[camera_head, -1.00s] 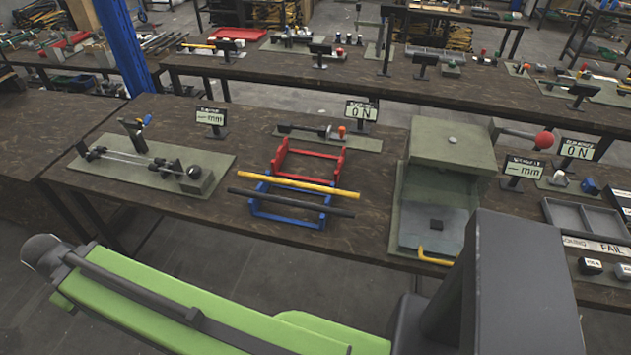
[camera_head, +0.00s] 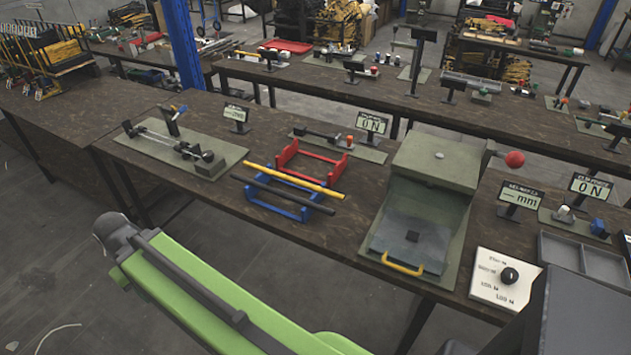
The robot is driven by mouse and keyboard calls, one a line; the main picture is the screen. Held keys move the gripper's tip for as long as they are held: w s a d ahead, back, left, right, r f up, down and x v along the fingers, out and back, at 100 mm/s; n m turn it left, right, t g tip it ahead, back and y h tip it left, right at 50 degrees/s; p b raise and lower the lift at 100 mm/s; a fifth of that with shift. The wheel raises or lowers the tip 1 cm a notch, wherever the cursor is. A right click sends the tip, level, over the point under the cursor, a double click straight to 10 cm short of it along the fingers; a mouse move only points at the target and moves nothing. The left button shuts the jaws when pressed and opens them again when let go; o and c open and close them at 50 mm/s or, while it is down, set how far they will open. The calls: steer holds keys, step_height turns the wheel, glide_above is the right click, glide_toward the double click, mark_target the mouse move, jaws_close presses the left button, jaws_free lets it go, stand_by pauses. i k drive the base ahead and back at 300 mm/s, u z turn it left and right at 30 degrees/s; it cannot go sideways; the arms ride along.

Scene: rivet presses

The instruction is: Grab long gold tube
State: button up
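A long gold tube (camera_head: 294,181) lies across the blue rack (camera_head: 271,214), in front of the red rack (camera_head: 312,166) on the front table. A long black tube (camera_head: 283,195) lies next to it on the near side, roughly parallel. My green arm link (camera_head: 215,293) reaches across the lower left, in front of the table edge. My gripper does not show, so its opening and what it holds are hidden. No part of my arm touches the tubes in this view.
A measuring fixture (camera_head: 182,145) sits left of the racks. A green press box (camera_head: 437,160) with a yellow handle stands right of them. A white knob panel (camera_head: 505,279) is at the right front. Bare tabletop (camera_head: 215,195) lies left of the racks.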

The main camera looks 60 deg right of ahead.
mark_target(306, 185)
steer(key=u, duration=0.15)
steer(key=i, duration=0.95)
steer(key=z, duration=0.05)
